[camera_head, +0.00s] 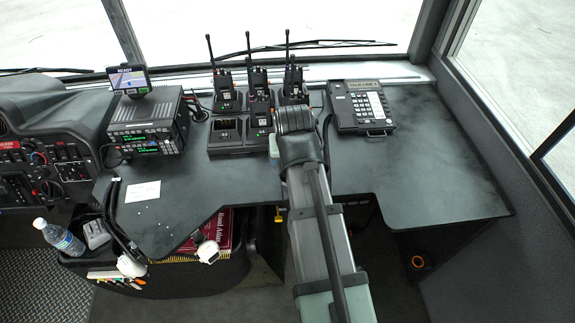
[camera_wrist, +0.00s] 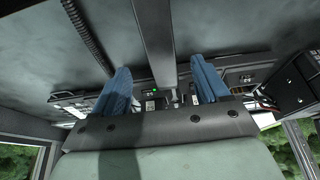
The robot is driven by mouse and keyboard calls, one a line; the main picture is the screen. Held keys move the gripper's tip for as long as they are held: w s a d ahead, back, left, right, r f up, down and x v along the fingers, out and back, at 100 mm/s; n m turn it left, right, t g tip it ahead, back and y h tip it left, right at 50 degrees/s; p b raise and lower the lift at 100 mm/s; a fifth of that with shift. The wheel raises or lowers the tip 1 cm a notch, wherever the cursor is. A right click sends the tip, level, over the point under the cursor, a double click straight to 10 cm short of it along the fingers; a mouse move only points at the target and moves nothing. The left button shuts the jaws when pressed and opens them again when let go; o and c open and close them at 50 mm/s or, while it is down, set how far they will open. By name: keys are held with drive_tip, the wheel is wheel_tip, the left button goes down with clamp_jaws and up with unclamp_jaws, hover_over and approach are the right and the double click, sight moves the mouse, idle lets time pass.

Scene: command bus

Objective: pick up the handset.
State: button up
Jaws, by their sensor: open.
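A dark desk phone (camera_head: 374,104) with a pale keypad sits on the right part of the desk. Its dark handset (camera_head: 342,107) appears to lie along the left side of the phone, with a coiled cord at the left. My gripper (camera_head: 294,120) is left of the phone, in front of the radios; its fingers are hidden in the head view. In the wrist view my gripper (camera_wrist: 160,62) shows two blue fingers spread apart. A long grey bar shows between them; I cannot tell what it is or whether it touches them. A coiled cord (camera_wrist: 86,35) is at upper left.
Several handheld radios (camera_head: 258,100) stand in chargers behind and left of my gripper. A radio console (camera_head: 150,122) with a small screen (camera_head: 128,79) is further left. A paper note (camera_head: 143,192) lies on the desk (camera_head: 440,165), whose right part is clear.

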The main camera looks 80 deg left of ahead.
drive_tip(key=shift+a+x, duration=0.2)
drive_tip(key=shift+x, duration=3.75)
drive_tip(key=c, duration=1.2)
wheel_tip(320, 180, up, 9)
drive_tip(key=shift+f, duration=0.15)
drive_tip(key=shift+c, duration=0.2)
drive_tip(key=shift+r, duration=0.35)
drive_tip(key=shift+w+r, duration=0.2)
drive_tip(key=w+a+m, duration=0.2)
drive_tip(key=w+a, duration=0.8)
drive_tip(key=w, duration=0.6)
drive_tip(key=w+a+r+n, duration=0.1)
drive_tip(key=w+a, duration=0.1)
drive_tip(key=a, duration=0.5)
drive_tip(key=w+a+n, duration=0.1)
drive_tip(key=w+a, duration=0.2)
drive_tip(key=a, duration=0.5)
drive_tip(key=shift+a+r, duration=0.15)
drive_tip(key=shift+r, duration=0.25)
